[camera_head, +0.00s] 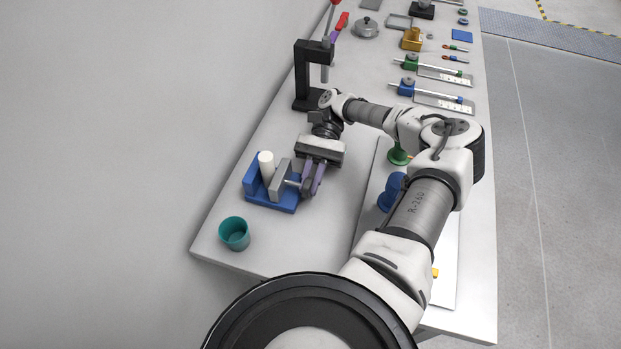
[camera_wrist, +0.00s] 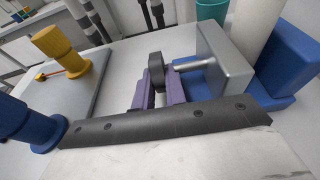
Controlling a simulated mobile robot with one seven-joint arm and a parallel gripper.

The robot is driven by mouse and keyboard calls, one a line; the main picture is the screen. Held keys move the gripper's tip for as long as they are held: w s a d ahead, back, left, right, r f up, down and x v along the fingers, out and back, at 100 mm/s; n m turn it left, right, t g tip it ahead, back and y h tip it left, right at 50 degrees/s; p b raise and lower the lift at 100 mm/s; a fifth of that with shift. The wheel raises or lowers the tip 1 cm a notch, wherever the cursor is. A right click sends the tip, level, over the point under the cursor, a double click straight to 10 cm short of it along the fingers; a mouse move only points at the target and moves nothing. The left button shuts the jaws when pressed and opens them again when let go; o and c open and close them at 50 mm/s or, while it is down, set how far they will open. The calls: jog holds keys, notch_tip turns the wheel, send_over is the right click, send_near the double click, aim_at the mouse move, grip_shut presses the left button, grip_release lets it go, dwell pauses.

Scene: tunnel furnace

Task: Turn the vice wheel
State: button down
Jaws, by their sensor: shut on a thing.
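The vice (camera_head: 280,207) has a blue base, a blue fixed jaw and a grey sliding jaw (camera_head: 281,178). A white cylinder (camera_head: 266,164) stands upright between the jaws. In the wrist view, a metal screw (camera_wrist: 190,66) runs from the grey jaw (camera_wrist: 222,58) to the dark grey vice wheel (camera_wrist: 155,66). My gripper (camera_head: 312,184) has purple fingers and points down at the right side of the vice. In the wrist view, its fingers (camera_wrist: 159,80) are shut on the wheel, one on each side. In the head view, the gripper mostly hides the wheel.
A teal cup (camera_head: 234,233) stands in front of the vice, near the table's left edge. A black press (camera_head: 306,80) stands behind my gripper. A panel with a blue knob (camera_head: 391,191) and a green knob (camera_head: 398,155) lies to the right, partly under my arm.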

jog(key=shift+g, duration=0.3)
dwell(0.4)
jog(key=c, duration=1.4)
grip_release()
jog(key=shift+c, duration=0.2)
